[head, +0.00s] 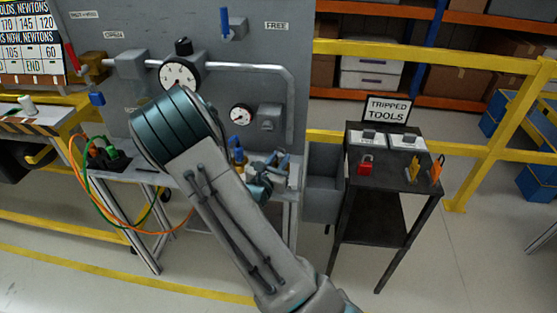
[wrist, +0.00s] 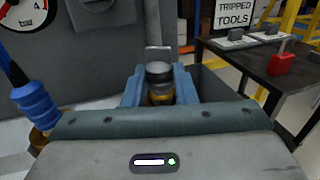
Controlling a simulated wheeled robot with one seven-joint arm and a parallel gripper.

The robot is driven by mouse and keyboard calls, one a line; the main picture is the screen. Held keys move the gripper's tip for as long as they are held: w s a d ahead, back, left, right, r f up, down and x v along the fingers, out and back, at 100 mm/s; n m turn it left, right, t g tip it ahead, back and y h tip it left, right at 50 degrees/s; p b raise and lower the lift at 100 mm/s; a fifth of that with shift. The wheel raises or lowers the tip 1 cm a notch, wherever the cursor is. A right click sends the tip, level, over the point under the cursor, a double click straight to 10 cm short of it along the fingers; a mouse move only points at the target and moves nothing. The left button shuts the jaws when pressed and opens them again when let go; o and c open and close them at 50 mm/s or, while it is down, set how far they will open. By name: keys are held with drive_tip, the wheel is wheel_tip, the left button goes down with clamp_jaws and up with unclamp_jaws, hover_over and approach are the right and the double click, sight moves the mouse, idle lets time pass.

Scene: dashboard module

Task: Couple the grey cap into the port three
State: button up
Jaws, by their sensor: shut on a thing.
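My gripper (wrist: 159,95) is shut on the grey cap (wrist: 159,72), whose dark round body shows between the blue fingers in the wrist view. Brass colour shows just below the cap; whether it is part of the cap or a fitting under it I cannot tell. In the head view my gripper (head: 268,170) is low in front of the grey panel, at the right end of the bench, partly behind my arm. The cap is not clear there. I cannot make out a label for port three.
A blue connector on a brass base (wrist: 36,103) stands left of my gripper. A gauge (head: 242,115) and grey box (head: 270,118) are on the panel (head: 230,78) above. A dark tool stand (head: 395,180) with a red padlock (head: 366,165) is at right.

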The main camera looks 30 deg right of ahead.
drive_tip(key=shift+f+b, duration=0.6)
drive_tip(key=shift+f, duration=0.15)
idle(1.0)
drive_tip(key=o, duration=1.1)
